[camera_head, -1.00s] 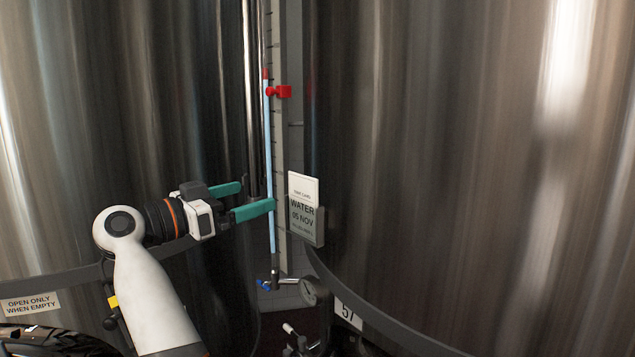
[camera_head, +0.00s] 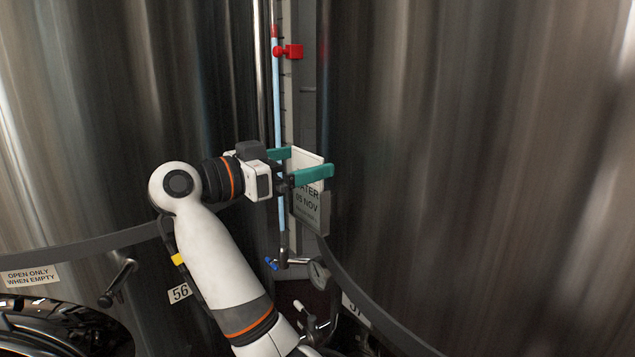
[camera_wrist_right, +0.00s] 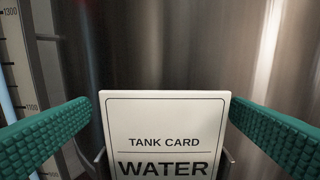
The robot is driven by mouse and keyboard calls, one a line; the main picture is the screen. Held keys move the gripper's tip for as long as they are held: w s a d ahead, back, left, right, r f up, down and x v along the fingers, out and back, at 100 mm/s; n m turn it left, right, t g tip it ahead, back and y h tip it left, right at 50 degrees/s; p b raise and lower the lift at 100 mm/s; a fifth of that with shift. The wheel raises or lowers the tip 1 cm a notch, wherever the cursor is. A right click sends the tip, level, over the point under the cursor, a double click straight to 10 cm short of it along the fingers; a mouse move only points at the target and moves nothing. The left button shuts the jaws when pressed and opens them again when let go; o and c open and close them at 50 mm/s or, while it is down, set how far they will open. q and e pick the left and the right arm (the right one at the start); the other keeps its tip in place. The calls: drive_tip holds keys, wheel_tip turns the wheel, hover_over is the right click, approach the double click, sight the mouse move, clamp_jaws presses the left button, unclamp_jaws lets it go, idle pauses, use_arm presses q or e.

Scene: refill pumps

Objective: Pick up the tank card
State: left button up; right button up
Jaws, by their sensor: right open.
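The tank card (camera_head: 308,202) is a white card marked "WATER 05 NOV", upright in a grey holder (camera_head: 325,214) on the right-hand tank. In the right wrist view the card (camera_wrist_right: 165,125) reads "TANK CARD WATER", and its top edge stands free. My right gripper (camera_head: 303,164) has green ribbed fingers and is open. In the wrist view its fingers lie one on each side of the card's upper part, with a visible gap on the left and a smaller one on the right. My left gripper is not in view.
Large steel tanks (camera_head: 480,150) stand left and right. A blue sight tube (camera_head: 278,100) with a red marker (camera_head: 293,51) runs between them. A gauge (camera_head: 319,274) and a blue-handled valve (camera_head: 272,264) sit below the card.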

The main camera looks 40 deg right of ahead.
drive_tip(key=shift+w+d+f, duration=0.15)
drive_tip(key=shift+d+f, duration=0.05)
drive_tip(key=shift+d, duration=0.65)
drive_tip(key=shift+s+a+r, duration=0.1)
drive_tip(key=shift+s+a, duration=0.1)
drive_tip(key=shift+a, duration=0.05)
drive_tip(key=shift+c, duration=0.2)
drive_tip(key=shift+s+a+r, duration=0.15)
drive_tip(key=shift+a, duration=0.3)
drive_tip(key=shift+s+a+r, duration=0.15)
drive_tip(key=shift+a, duration=0.25)
drive_tip(key=c, duration=0.6)
drive_tip(key=shift+c, duration=1.2)
drive_tip(key=shift+w+d+f, duration=0.1)
drive_tip(key=shift+w+d, duration=0.05)
drive_tip(key=shift+d, duration=0.05)
drive_tip(key=shift+d+f, duration=0.1)
drive_tip(key=shift+d, duration=0.1)
drive_tip(key=shift+w+r+b, duration=0.1)
drive_tip(key=shift+r+b, duration=0.25)
drive_tip(key=shift+r, duration=0.3)
use_arm(q)
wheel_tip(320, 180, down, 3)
drive_tip(key=b, duration=0.2)
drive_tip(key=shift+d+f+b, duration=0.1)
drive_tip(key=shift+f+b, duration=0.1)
drive_tip(key=shift+b, duration=0.15)
use_arm(e)
wheel_tip(320, 180, up, 27)
drive_tip(key=shift+f, duration=0.1)
